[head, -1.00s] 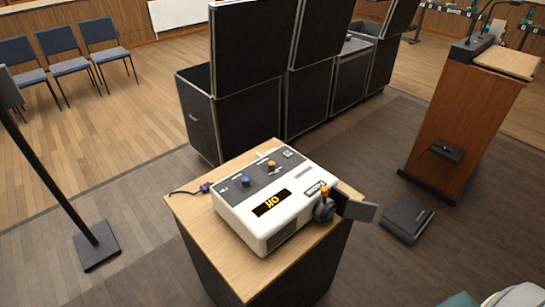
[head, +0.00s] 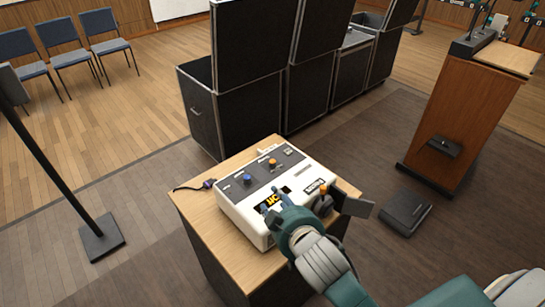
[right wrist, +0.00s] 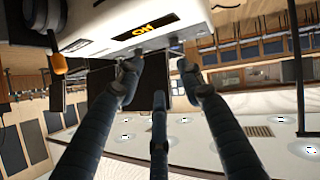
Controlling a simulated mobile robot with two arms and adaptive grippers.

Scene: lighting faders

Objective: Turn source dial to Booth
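A white control box (head: 247,221) with a dark top panel sits on a small wooden stand. The panel has a blue knob (head: 247,179) and an orange knob (head: 272,163); their labels are too small to read, so I cannot tell which is the source dial. My right gripper (head: 284,200) is over the box's front, partly hiding its lit display (head: 267,203). My left gripper is not in view.
A crank with an orange handle (right wrist: 58,63) and a dark flap (head: 358,206) stick out from the box's right side. A cable lies at the left of the stand's wooden top (head: 196,207). Black cases (head: 240,125) stand behind; a wooden lectern (head: 458,125) is at right.

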